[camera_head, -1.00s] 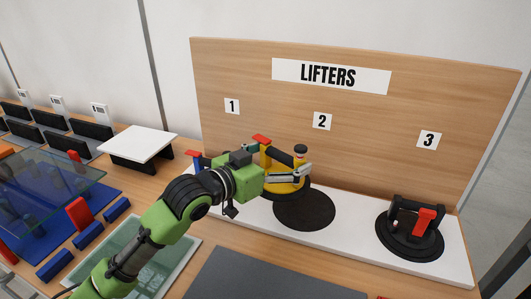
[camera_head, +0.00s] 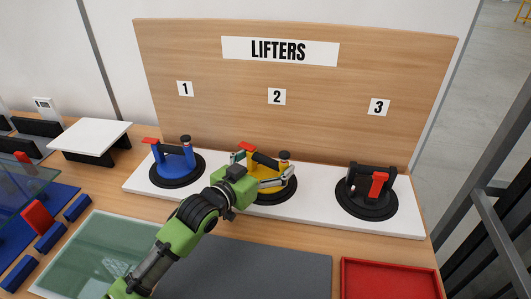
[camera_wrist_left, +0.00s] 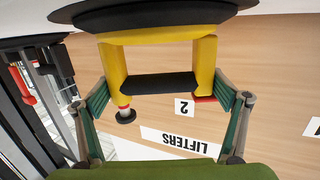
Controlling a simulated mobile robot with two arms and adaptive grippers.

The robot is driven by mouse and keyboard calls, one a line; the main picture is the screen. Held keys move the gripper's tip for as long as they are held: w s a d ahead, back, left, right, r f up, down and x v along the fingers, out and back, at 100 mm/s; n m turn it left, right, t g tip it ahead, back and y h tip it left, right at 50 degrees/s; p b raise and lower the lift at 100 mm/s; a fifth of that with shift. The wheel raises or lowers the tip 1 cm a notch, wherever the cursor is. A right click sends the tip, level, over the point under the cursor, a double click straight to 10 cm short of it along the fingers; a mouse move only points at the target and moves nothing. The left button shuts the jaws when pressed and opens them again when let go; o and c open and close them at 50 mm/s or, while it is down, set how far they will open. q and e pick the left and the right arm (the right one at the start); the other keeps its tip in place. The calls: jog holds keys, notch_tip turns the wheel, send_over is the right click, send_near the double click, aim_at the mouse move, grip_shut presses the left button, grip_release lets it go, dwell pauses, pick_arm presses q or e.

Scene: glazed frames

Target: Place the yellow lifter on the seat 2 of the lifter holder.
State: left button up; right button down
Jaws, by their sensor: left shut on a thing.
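The yellow lifter (camera_head: 264,171) is at seat 2 of the white lifter holder (camera_head: 318,199), under the sign 2 (camera_head: 277,96). It stands upright, black suction disc down. The dark seat pad is hidden, and I cannot tell whether the disc rests on it or hovers slightly. My left gripper (camera_head: 262,166) is shut on the yellow lifter. In the left wrist view, which is upside down, its fingers (camera_wrist_left: 165,92) lie at both ends of the lifter (camera_wrist_left: 203,65), with the black handle (camera_wrist_left: 160,84) between them. My right gripper is not in view.
A blue lifter (camera_head: 174,160) stands on seat 1 and a black lifter with a red lever (camera_head: 368,190) on seat 3. The upright wooden board (camera_head: 300,130) rises behind. A grey mat (camera_head: 255,266), a glass pane (camera_head: 95,257) and a red tray (camera_head: 390,261) lie in front.

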pick_arm(q)
jog(key=shift+r, duration=0.3)
jog(key=shift+f, duration=0.15)
jog(key=o, duration=1.9)
jog(key=shift+f, duration=0.25)
jog(key=shift+s, duration=0.1)
jog(key=shift+r, duration=0.15)
jog(key=b+v, duration=0.1)
jog(key=v, duration=1.1)
